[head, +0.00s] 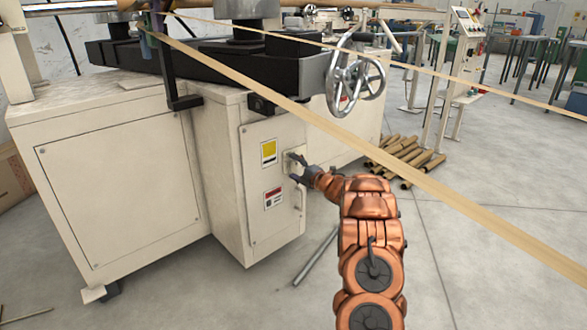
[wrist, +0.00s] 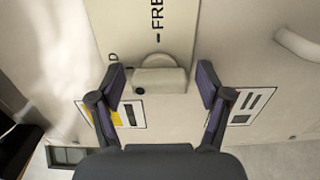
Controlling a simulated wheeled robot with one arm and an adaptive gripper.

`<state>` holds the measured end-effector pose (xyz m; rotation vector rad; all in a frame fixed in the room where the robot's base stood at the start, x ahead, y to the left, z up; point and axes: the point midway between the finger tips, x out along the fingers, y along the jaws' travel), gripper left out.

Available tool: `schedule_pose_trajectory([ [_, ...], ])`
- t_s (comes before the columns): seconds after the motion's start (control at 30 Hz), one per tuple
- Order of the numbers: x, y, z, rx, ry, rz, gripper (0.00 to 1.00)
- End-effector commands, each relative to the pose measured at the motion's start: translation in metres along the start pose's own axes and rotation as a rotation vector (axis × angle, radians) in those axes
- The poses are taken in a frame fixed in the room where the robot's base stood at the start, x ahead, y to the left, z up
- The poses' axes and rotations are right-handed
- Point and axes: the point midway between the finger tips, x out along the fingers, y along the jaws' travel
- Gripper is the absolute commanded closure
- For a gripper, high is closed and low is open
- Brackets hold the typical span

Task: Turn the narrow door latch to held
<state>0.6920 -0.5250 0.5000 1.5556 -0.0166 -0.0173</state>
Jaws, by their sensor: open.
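The narrow door (head: 262,222) is a cream panel on the front of the machine's cabinet. Its latch (wrist: 160,80) is a small cream bar on a round base, seen in the wrist view. The bar lies crosswise in that view. It sits on a pale plate (wrist: 135,25) with partly cut-off lettering "FRE" and a tick mark above the latch, and a "D" to its left. My gripper (head: 296,168) is at the door's upper right in the head view. In the wrist view its open fingers (wrist: 161,78) stand on either side of the latch, with visible gaps.
A yellow label (head: 269,152) and a red label (head: 273,198) are on the door. A pale door handle (wrist: 298,46) stands out nearby. A handwheel (head: 355,82) and a tan strip (head: 440,193) cross near my arm. Cardboard tubes (head: 405,160) lie on the floor.

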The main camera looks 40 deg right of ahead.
Motion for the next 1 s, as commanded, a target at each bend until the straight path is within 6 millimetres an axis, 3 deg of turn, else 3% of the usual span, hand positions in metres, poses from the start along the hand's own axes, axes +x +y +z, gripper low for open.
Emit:
schedule_pose_trajectory([
  [0.27, -0.021, -0.001, 0.001, 0.002, -0.003, -0.002, 0.23],
  [0.8, -0.106, 0.001, 0.001, 0.000, -0.002, 0.000, 0.23],
  [1.0, -0.119, 0.001, 0.001, -0.002, -0.001, 0.001, 0.23],
])
